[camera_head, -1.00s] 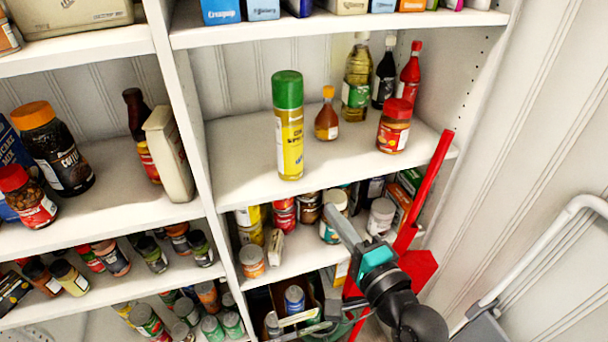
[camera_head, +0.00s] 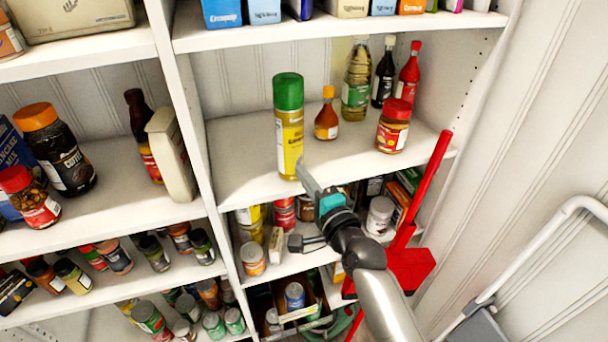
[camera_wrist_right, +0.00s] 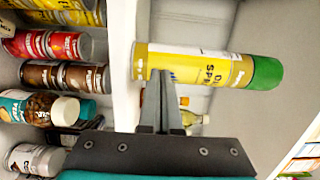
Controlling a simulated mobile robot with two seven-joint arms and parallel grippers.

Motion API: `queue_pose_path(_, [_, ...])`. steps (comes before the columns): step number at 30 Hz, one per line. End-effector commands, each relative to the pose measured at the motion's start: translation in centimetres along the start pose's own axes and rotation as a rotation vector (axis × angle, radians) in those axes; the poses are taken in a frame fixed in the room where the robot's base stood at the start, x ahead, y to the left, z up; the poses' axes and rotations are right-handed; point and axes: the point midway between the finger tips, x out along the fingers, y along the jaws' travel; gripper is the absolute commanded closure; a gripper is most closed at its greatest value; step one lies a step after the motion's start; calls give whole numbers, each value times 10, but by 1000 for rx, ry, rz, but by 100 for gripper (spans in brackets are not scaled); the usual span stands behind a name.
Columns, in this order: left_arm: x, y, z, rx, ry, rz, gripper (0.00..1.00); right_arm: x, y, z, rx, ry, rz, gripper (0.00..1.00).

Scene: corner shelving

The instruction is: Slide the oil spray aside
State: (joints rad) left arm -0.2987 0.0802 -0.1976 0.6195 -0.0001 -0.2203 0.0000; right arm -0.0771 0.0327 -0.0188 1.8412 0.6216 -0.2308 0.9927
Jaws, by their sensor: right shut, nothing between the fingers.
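The oil spray (camera_head: 289,135) is a yellow can with a green cap. It stands upright near the front of the middle shelf (camera_head: 240,180). It also shows in the right wrist view (camera_wrist_right: 205,66), lying sideways in that turned picture. My right gripper (camera_head: 302,167) comes up from below right, with its fingers shut and empty. Its fingertips are just in front of the can's lower right side. In the wrist view the fingertips (camera_wrist_right: 160,76) overlap the can's lower body; I cannot tell whether they touch. My left gripper is out of view.
A small orange-capped bottle (camera_head: 326,115) stands just right of the can. A red-lidded jar (camera_head: 393,128) and several bottles stand farther right and behind. The shelf left of the can is clear up to the white upright (camera_head: 185,100). Jars and tins crowd the shelf below.

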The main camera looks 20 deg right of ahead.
Motion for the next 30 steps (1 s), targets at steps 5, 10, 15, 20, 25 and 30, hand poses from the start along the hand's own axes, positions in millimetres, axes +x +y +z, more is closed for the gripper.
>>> queue_pose_path(5, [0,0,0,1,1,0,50,1,0,0,1,0,0,100])
queue_pose_path(10, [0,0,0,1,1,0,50,1,0,0,1,0,0,100])
queue_pose_path(15, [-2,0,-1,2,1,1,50,10,-1,0,1,0,-1,100])
queue_pose_path(20, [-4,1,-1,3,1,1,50,18,0,0,1,1,-1,100])
queue_pose_path(25, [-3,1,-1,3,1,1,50,17,0,0,1,1,0,100])
queue_pose_path(30, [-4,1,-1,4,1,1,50,17,0,0,1,0,0,100])
